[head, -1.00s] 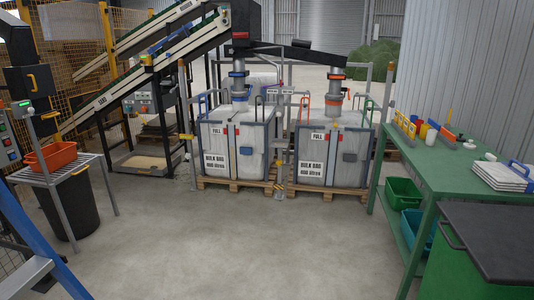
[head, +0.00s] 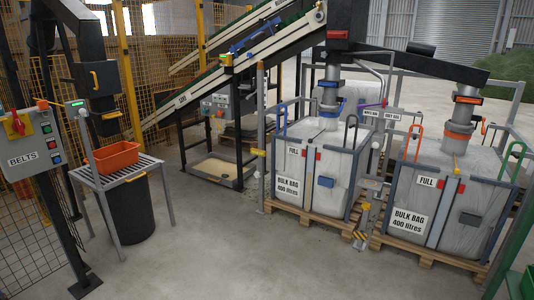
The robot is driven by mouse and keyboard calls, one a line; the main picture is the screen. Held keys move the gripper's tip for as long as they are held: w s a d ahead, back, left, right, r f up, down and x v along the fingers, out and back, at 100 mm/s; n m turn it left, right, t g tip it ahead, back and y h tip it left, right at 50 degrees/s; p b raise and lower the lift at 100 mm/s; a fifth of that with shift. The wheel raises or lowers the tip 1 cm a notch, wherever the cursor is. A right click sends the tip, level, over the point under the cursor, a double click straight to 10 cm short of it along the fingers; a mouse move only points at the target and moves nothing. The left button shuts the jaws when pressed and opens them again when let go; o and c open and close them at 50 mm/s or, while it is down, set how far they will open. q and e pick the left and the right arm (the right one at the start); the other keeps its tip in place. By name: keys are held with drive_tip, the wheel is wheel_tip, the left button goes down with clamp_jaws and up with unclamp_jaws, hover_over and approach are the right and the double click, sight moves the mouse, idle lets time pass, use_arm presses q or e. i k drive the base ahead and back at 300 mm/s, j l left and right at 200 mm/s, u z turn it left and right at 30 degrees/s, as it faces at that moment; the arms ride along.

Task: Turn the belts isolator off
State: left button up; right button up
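The belts isolator is a red rotary handle on a yellow plate (head: 17,125), at the left edge of the head view. It is mounted on a grey control box labelled BELTS (head: 22,158). The handle looks tilted, but I cannot tell for sure whether it is at on or off. Neither of my grippers is in view.
A slatted table (head: 130,168) with an orange tray (head: 117,156) stands right of the box, with a black bin (head: 128,208) under it. Two bulk bags (head: 318,165) on pallets (head: 300,213) stand at the right. The concrete floor (head: 225,250) in front is clear.

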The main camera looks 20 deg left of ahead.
sight(19, 126)
drive_tip(key=i+u, duration=0.25)
drive_tip(key=u, duration=0.15)
drive_tip(key=i+u, duration=0.25)
drive_tip(key=u, duration=0.15)
drive_tip(key=i+u, duration=0.25)
drive_tip(key=u, duration=0.2)
drive_tip(key=i+l+u, duration=0.2)
drive_tip(key=u, duration=0.2)
drive_tip(key=i+l+u, duration=0.25)
drive_tip(key=u, duration=0.15)
